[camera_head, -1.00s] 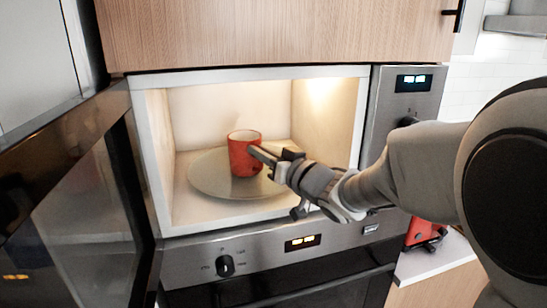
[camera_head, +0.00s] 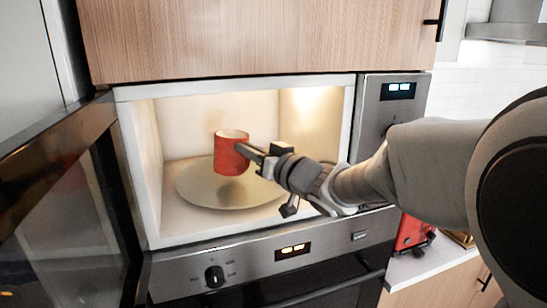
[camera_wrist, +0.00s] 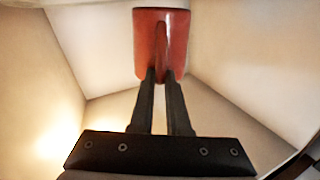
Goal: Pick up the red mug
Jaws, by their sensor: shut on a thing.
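The red mug (camera_head: 231,153) is inside the open microwave, upright and raised above the round turntable plate (camera_head: 200,190). My gripper (camera_head: 250,152) reaches in from the right and is shut on the mug's right side. In the wrist view the mug (camera_wrist: 150,45) is at the top centre, with its handle between the two fingertips (camera_wrist: 162,76). The mug's inside is pale; its contents cannot be seen.
The microwave door (camera_head: 60,170) stands open on the left. The cavity's side walls and top edge surround my gripper. A control panel (camera_head: 392,105) is to the right. A red appliance (camera_head: 412,234) sits on the counter at lower right.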

